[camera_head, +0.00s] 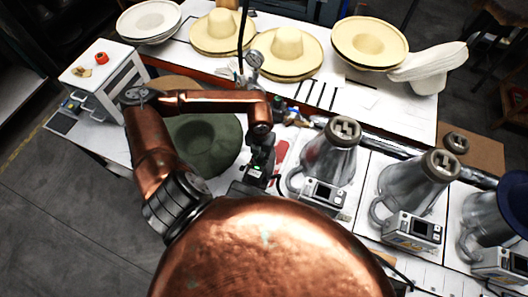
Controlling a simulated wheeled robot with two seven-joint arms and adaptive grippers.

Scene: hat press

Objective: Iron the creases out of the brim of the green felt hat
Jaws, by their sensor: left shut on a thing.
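The green felt hat (207,140) lies on the white bench left of centre. Its crown and much of its brim show, but my left arm crosses over its left and back parts. I cannot make out creases at this size. My left gripper (258,172) is just right of the brim, pointing down, and is shut on a dark thing that looks like the iron (246,188). My own body hides the lower part of it, and I cannot tell whether it touches the bench. My right gripper is not in view.
Several straw-coloured hats (287,45) lie along the back of the bench, with a white hat (149,20) at far left. A pressure gauge (254,60) stands behind the gripper. Several metal hat-press cones (331,155) with control boxes fill the right. A white stand (104,78) is at left.

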